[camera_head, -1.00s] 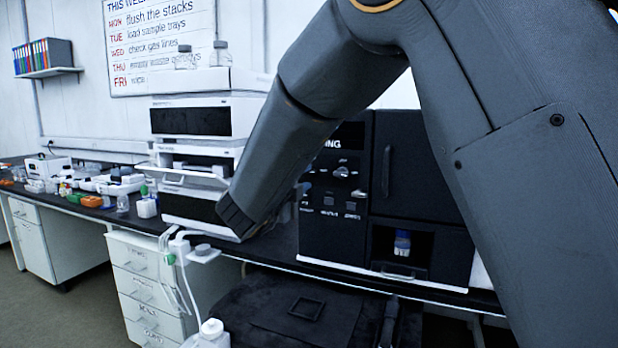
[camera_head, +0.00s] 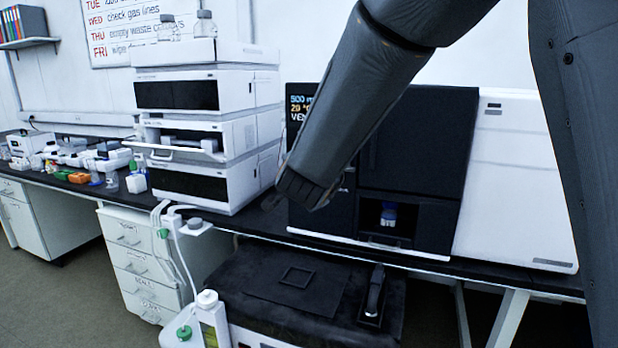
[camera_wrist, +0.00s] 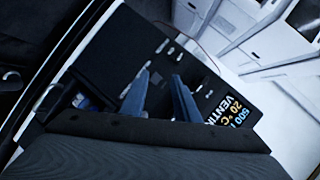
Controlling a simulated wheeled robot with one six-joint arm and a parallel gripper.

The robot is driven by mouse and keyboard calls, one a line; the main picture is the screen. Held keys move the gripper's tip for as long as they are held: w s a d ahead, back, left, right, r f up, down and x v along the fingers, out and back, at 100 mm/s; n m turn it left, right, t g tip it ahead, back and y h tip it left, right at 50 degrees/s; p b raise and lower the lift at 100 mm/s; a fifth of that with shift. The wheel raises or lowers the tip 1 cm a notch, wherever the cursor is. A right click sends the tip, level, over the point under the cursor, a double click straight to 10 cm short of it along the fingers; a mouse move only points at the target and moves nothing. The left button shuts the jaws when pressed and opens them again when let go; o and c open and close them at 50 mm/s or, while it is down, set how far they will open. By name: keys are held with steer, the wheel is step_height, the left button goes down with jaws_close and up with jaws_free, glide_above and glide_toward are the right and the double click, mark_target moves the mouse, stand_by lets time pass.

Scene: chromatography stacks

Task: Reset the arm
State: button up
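My arm crosses the right part of the head view and slants down to the left, in front of a black instrument (camera_head: 425,140) on the bench. The fingers of my gripper are not clear in the head view. In the wrist view my gripper (camera_wrist: 160,76) shows two blue-grey fingers with a gap between them and nothing held. Behind the fingers are the instrument's dark front and its tilted display text (camera_wrist: 232,103).
A white instrument stack (camera_head: 205,125) with an open drawer stands on the bench, left of my arm. A blue-capped vial (camera_head: 388,214) sits in the black instrument's recess. A white bottle (camera_head: 212,318) stands low in front. Small items crowd the bench's left end.

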steer(key=s+d+f+n+g+p, duration=0.1)
steer(key=s+d+f+n+g, duration=0.3)
steer(key=s+d, duration=0.3)
steer(key=s+d+f+n+g+p, duration=0.2)
steer(key=s+d+f+n+g, duration=0.2)
steer(key=s, duration=1.3)
steer(key=s+d+f+n+g+p, duration=0.2)
steer(key=s+d+f+n+g, duration=0.2)
steer(key=s+d, duration=0.5)
steer(key=s+f+g, duration=0.1)
steer(key=s+g, duration=0.1)
steer(key=s, duration=0.1)
steer(key=shift+d, duration=0.35)
